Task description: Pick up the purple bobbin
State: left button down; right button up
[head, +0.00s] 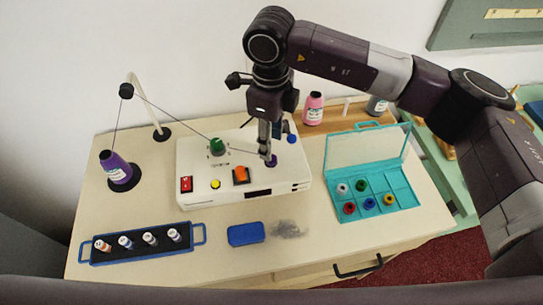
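The purple bobbin (271,161) sits on the right part of the top of a white winding machine (210,190). My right gripper (267,152) points down from above, with its fingertips right at the bobbin. The fingers hide part of the bobbin, and I cannot tell if they are closed on it or just around it. My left gripper is not in view.
The machine carries a green bobbin (217,146), an orange switch (240,175) and a blue knob (291,138). A purple thread cone (116,168) stands left, its thread running to the machine. An open teal box (405,205) holds several bobbins. A blue spool tray (143,254) lies front left.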

aim_at(272, 161)
jog(key=f+p, duration=0.1)
jog(key=f, duration=0.1)
jog(key=f+p, duration=0.1)
jog(key=f, duration=0.1)
jog(key=f+p, duration=0.1)
jog(key=shift+w+a+f, duration=0.1)
jog(key=shift+w+f, duration=0.15)
jog(key=shift+f, duration=0.45)
jog(key=shift+c, duration=0.6)
jog(key=c, duration=0.8)
jog(key=shift+r, duration=0.1)
